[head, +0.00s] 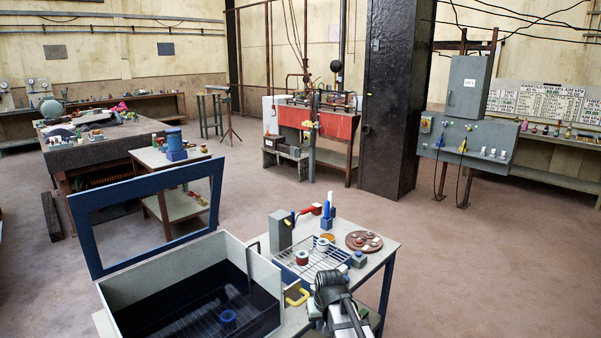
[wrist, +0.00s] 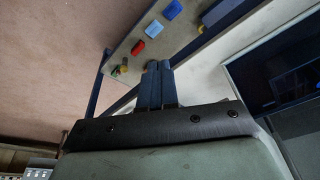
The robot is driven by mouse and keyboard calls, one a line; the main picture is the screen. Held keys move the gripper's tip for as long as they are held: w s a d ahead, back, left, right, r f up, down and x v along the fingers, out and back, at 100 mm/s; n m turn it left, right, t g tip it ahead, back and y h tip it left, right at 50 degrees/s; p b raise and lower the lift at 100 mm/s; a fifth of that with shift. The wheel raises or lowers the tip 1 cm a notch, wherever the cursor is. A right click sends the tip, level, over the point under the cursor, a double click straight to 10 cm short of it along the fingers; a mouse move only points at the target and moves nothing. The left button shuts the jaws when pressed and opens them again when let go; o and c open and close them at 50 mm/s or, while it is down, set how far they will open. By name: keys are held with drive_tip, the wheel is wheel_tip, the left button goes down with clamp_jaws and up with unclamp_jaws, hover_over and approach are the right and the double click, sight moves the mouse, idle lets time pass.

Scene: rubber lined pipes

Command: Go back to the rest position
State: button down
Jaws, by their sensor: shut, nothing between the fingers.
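My gripper (wrist: 157,66) shows in the wrist view with its two dark blue-grey fingers together and nothing between them. They stand over a floor and table edge, touching nothing that I can make out. In the head view my arm (head: 335,298) is at the bottom centre, by the near edge of the work table (head: 378,252); its fingertips cannot be made out there. Short ring-like pieces, one red and white (head: 302,257) and one white and blue (head: 322,244), stand on a wire rack (head: 312,262) on that table.
A deep open tank (head: 180,262) with a blue ring inside stands left of my arm, its blue-framed lid (head: 82,235) raised. Open floor (head: 470,270) lies right.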

drive_tip(key=s+d+f+g, duration=0.2)
drive_tip(key=s+d+f, duration=0.1)
drive_tip(key=s+f, duration=0.8)
drive_tip(key=s+d+f+g, duration=0.2)
drive_tip(key=s+f, duration=0.6)
drive_tip(key=s, duration=0.3)
drive_tip(key=s+d+f+m+g, duration=0.1)
drive_tip(key=s+d+f+g, duration=0.2)
drive_tip(key=s+f, duration=0.5)
drive_tip(key=s+d+f+m+g, duration=0.1)
drive_tip(key=s+d+f+g, duration=0.1)
drive_tip(key=s+f, duration=0.7)
drive_tip(key=s+d, duration=0.1)
drive_tip(key=s, duration=0.5)
drive_tip(key=shift+g+h, duration=0.3)
drive_tip(key=shift+h, duration=0.1)
